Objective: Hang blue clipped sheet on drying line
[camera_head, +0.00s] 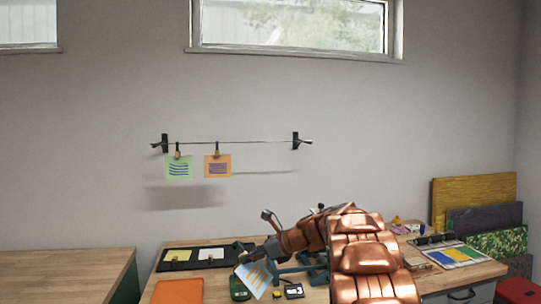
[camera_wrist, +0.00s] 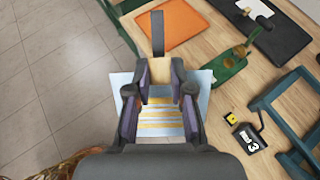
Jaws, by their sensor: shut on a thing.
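The blue clipped sheet (camera_head: 254,278) is pale blue with yellow and grey stripes. It hangs tilted below my gripper (camera_head: 246,256) near the front of the table. In the wrist view my gripper (camera_wrist: 158,78) is shut on the wooden clip (camera_wrist: 158,67) of the sheet (camera_wrist: 203,98), with a dark strap or hook (camera_wrist: 158,32) extending beyond it. The drying line (camera_head: 250,143) runs across the wall, up and left of my arm, between two black brackets. A green sheet (camera_head: 179,167) and an orange sheet (camera_head: 217,166) hang on its left half; its right half is bare.
Coloured boards (camera_head: 473,190) lean at right. Air below the line is clear.

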